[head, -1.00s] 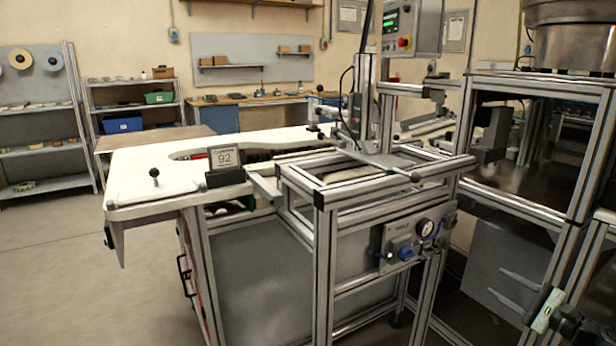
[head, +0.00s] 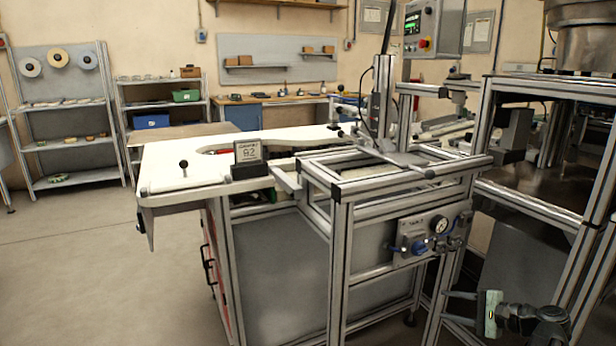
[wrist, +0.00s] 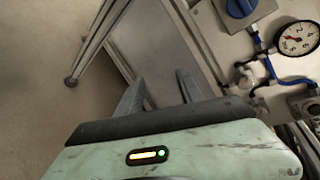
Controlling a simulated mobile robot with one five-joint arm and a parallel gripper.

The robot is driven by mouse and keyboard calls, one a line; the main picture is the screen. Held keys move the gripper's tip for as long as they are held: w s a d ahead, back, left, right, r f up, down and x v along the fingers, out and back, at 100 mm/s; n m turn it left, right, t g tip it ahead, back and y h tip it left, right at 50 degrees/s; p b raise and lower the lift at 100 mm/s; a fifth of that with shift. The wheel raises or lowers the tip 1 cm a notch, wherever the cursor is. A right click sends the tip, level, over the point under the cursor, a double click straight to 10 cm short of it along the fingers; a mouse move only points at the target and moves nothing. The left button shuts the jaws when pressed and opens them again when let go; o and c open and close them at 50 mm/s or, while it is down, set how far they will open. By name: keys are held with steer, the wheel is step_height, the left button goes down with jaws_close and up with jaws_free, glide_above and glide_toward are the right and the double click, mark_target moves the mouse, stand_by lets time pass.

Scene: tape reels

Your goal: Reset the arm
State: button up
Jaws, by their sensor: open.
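My gripper (head: 449,307) is at the lower right of the head view, in front of the workstation's aluminium frame. Its two dark fingers point left and are apart, with nothing between them. In the wrist view my gripper (wrist: 161,78) also shows its fingers spread and empty, beyond a pale green scuffed housing. Past the fingers are a grey panel and the frame's legs. Part of my arm is cut off by the bottom edge of the head view.
The workstation has a white top (head: 190,172) and a metal frame (head: 340,250) close to my gripper. A pressure gauge (wrist: 297,38) and blue knob (wrist: 240,8) stick out nearby. Open floor (head: 90,270) lies left. Tape reels (head: 58,57) hang on the far rack.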

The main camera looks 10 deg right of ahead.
steer(key=a+f+n+g+h, duration=0.2)
steer(key=a+f+n+g, duration=0.3)
steer(key=a, duration=0.7)
steer(key=w+a+f+n+g+h, duration=0.1)
steer(key=a+f+n+g+h, duration=0.15)
steer(key=a+f+n, duration=0.6)
steer(key=a+f+n+g+h, duration=0.2)
steer(key=a+n+g, duration=0.15)
steer(key=a, duration=1.05)
step_height(320, 180, up, 35)
steer(key=p, duration=3.5)
steer(key=shift+a+g+h, duration=0.3)
steer(key=shift+g+h, duration=0.05)
steer(key=shift+g, duration=0.05)
